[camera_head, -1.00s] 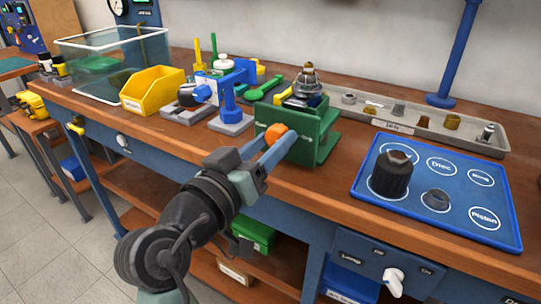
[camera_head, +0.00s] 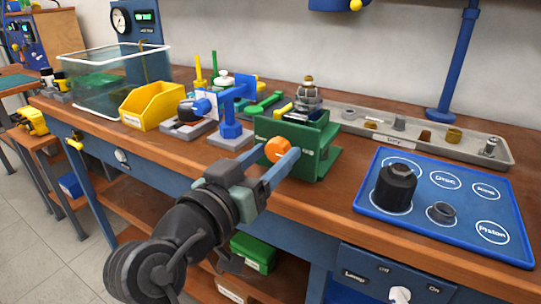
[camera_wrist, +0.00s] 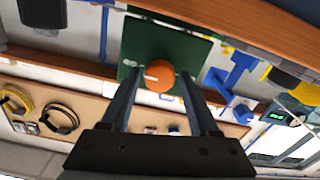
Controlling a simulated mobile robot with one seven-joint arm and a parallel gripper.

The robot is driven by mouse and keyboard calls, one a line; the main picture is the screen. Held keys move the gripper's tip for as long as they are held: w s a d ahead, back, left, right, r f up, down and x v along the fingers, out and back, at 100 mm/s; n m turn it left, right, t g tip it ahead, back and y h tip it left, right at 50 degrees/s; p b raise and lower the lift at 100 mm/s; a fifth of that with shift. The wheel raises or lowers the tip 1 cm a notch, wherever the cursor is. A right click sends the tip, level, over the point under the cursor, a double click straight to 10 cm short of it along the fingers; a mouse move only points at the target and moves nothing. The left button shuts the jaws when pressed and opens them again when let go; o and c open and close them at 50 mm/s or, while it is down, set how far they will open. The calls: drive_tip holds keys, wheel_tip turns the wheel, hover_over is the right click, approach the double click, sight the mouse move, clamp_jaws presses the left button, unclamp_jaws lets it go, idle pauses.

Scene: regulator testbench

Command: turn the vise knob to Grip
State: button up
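The vise (camera_head: 322,152) is a green block near the bench's front edge. Its orange knob (camera_head: 278,149) is on the front face. My gripper (camera_head: 277,157) reaches toward the knob from the front, one blue finger on each side. A pale mark on the knob points left in that view. The vise's face (camera_wrist: 180,48) has small white lettering, too small to read.
A brass-and-dark assembly (camera_head: 308,95) stands at the vise. To its right are a grey parts tray (camera_head: 385,140) and a blue labelled mat (camera_head: 440,180). A blue press-like tool (camera_head: 230,120) and a yellow bin (camera_head: 153,104) stand to the left.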

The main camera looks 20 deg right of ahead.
drive_tip(key=shift+o, duration=0.9)
drive_tip(key=p+v, duration=0.1)
drive_tip(key=v, duration=1.2)
drive_tip(key=shift+p, duration=0.3)
